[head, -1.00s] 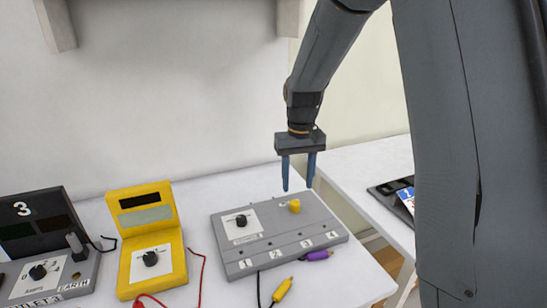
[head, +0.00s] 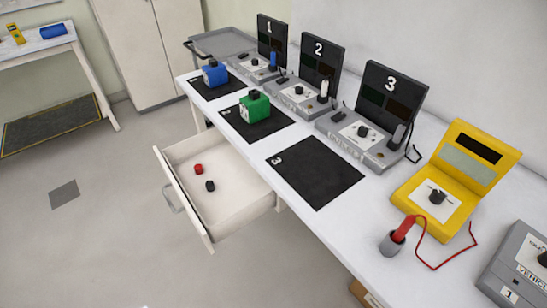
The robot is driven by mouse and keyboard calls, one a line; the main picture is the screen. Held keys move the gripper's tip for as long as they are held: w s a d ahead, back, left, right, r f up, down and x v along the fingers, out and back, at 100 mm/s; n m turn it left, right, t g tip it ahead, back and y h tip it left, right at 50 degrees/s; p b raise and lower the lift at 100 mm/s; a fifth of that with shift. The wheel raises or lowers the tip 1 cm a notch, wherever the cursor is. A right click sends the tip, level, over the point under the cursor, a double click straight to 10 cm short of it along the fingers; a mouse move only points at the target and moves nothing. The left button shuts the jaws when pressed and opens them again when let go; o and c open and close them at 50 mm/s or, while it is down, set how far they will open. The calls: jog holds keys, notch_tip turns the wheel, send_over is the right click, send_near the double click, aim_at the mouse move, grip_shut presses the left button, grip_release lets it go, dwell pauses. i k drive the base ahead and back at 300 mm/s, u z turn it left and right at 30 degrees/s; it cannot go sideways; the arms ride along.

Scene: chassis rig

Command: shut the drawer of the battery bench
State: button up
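The drawer (head: 236,224) of the white battery bench (head: 335,226) stands pulled out on the bench's near side, in the middle of the head view. It has a grey handle (head: 172,200) on its front panel. A red cap (head: 198,169) and a black cap (head: 210,186) lie inside on its floor. My gripper is out of the head view now, so its state and its place relative to the drawer are hidden.
On the bench stand a blue battery (head: 215,74), a green battery (head: 255,106), several numbered testers and a yellow meter (head: 438,192). Mat 3 (head: 315,173) is bare. Open floor (head: 110,240) lies before the drawer. A cardboard box (head: 365,294) shows beneath the bench.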

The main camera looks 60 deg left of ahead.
aim_at(240, 195)
jog(key=k, duration=0.5)
jog(key=u, duration=2.4)
jog(key=k, duration=0.3)
jog(key=u, duration=0.5)
jog(key=i, duration=0.5)
